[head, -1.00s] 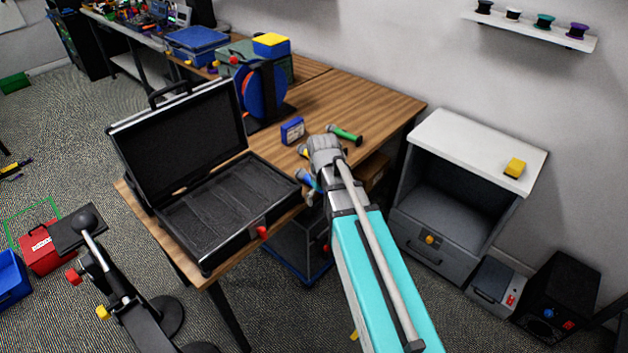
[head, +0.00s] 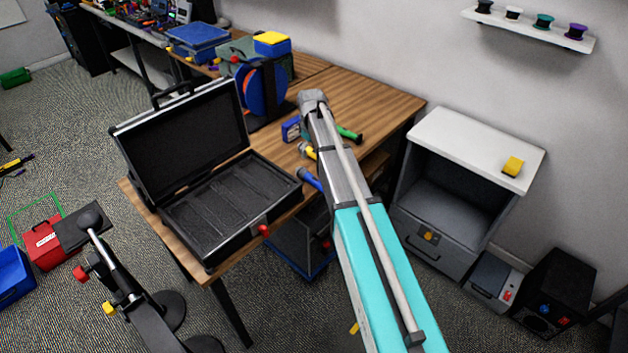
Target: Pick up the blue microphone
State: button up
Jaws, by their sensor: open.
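The blue microphone (head: 309,179) lies near the front edge of the wooden table, right of the open case; its blue handle shows just left of my arm, and its right end is hidden behind the arm. My arm reaches up over the table, its grey wrist end above the tabletop beyond the microphone. My gripper's fingers are hidden behind the arm, so its relation to the microphone does not show.
An open black case (head: 262,233) fills the table's left front. A yellow-ended object (head: 307,151), a small blue box (head: 291,130) and a green-handled object (head: 350,135) lie close to my arm. A blue-and-orange reel (head: 262,92) stands behind. The tabletop's back right (head: 385,100) is clear.

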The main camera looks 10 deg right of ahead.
aim_at(312, 177)
jog(key=shift+f, duration=0.1)
notch_tip(312, 177, down, 8)
jog(key=b, duration=0.8)
jog(key=shift+f+b, duration=0.2)
jog(key=shift+b, duration=0.1)
jog(key=shift+f, duration=0.1)
jog(key=shift+s+f+b, duration=0.1)
jog(key=shift+f+b, duration=2.4)
jog(key=shift+b, duration=0.1)
grip_shut()
